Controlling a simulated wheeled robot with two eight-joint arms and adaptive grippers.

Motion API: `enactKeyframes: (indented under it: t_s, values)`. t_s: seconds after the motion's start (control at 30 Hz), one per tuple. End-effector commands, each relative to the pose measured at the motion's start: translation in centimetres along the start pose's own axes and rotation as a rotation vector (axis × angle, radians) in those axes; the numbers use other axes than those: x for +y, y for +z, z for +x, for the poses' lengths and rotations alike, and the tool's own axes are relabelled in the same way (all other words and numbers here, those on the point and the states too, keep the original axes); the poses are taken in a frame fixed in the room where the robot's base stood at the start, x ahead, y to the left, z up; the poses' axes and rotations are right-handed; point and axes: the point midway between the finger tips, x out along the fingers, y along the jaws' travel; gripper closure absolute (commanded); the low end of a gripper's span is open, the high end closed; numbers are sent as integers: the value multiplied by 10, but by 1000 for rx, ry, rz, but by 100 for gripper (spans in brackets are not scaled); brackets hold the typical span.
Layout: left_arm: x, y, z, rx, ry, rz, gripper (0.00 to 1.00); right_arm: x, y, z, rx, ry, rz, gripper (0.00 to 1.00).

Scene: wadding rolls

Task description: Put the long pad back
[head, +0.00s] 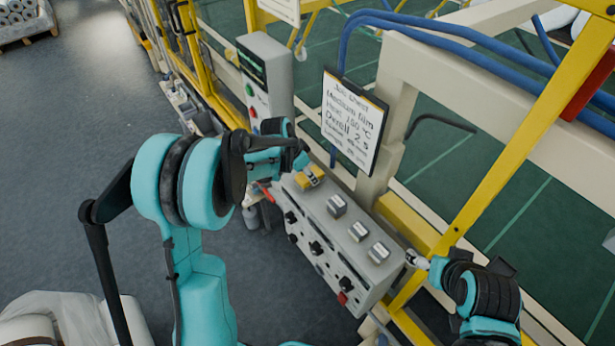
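I cannot pick out the long pad with certainty. A grey control box (322,240) has several small blocks on its top: a yellow one (310,177) at the far end and grey ones (337,206) nearer. My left gripper (303,158) is by the box's far end, close to the yellow block; its fingers are mostly hidden, and whether they touch the block is unclear. My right gripper (416,260) is beside the box's near right end. Its fingertips are too small to show whether they are open or hold anything.
A job sheet (352,118) reading medium film and 180 °C hangs above the box. A grey cabinet (265,85) with buttons stands behind it. Yellow frame bars (530,150) and blue hoses (440,38) cross the right side. Grey floor (70,130) is open at left.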

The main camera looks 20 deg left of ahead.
Motion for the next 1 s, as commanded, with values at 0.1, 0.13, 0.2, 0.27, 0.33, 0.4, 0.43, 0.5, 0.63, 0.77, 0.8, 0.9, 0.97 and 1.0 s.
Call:
enactKeyframes:
  t_s: [0.1,0.13,0.2,0.27,0.33,0.4,0.43,0.5,0.63,0.77,0.8,0.9,0.97,1.0]
  values:
    - [0,4,11,0,0,0,88,0,1,2,0,0,0,18]
    - [0,4,11,0,0,0,88,0,1,1,0,0,0,18]
    - [0,4,10,0,0,0,88,0,1,1,0,0,0,18]
    - [0,4,10,0,0,0,88,0,1,1,0,0,0,18]
    - [0,5,11,0,0,0,88,0,1,2,0,0,0,18]
    - [0,6,13,0,0,0,88,0,3,4,0,0,0,18]
    - [0,6,14,0,0,0,88,0,4,5,0,0,0,18]
    - [0,6,13,0,0,0,41,0,3,4,0,0,0,18]
    - [0,6,13,0,0,0,36,0,3,4,0,0,0,18]
    - [0,5,13,0,0,0,36,0,3,4,0,0,0,18]
    - [0,5,13,0,0,0,36,0,2,4,0,0,0,18]
    - [0,4,9,0,0,0,36,0,0,0,0,0,0,18]
    - [0,4,3,0,0,0,36,0,0,0,0,0,0,18]
    - [0,4,-3,0,0,0,36,0,-1,-1,0,0,0,18]
